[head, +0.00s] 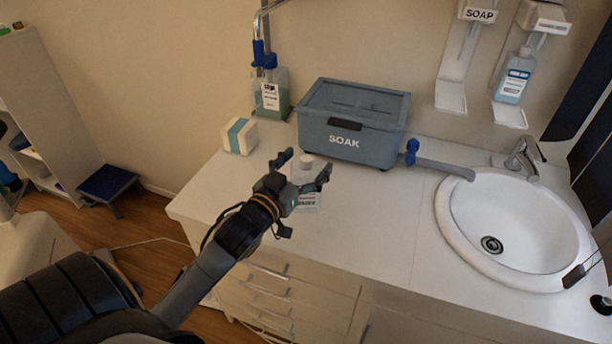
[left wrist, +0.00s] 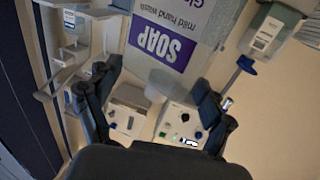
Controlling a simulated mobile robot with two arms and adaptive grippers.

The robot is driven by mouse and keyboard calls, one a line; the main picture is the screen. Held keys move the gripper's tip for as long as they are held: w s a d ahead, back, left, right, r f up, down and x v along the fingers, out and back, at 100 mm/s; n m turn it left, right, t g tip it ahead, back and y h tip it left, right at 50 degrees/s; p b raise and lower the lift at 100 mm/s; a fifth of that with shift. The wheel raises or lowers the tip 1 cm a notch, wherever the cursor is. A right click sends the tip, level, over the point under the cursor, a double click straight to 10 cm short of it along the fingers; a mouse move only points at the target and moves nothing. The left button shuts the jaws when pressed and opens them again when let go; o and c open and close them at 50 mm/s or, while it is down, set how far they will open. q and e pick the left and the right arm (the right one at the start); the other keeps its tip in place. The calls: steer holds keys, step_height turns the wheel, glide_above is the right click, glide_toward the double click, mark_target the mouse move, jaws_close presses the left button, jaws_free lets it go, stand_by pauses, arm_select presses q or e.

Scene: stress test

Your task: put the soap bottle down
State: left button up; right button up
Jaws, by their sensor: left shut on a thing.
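The soap bottle (head: 308,201) has a white cap and a printed label. In the left wrist view, the bottle's purple SOAP label (left wrist: 165,45) appears upside down and close between the fingers of the gripper (left wrist: 158,76). I cannot tell whether its base touches the counter. My right gripper is not clearly seen.
A grey SOAK tub (head: 350,145) stands behind, with a white-and-teal box (head: 240,136) to its left and a pump bottle (head: 270,92) near the wall. A round sink (head: 455,235) lies right. The counter (head: 385,215) between is clear. Small dark items at the right edge are unclear.

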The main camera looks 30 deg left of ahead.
arm_select(q)
steer(key=shift+w+a+f, duration=0.2)
steer(key=shift+w+f, duration=0.15)
steer(key=shift+f, duration=0.2)
step_height(320, 180, down, 2)
steer(key=shift+f, duration=0.5)
steer(key=shift+f, duration=0.15)
steer(key=o, duration=1)
steer(key=shift+s, duration=0.1)
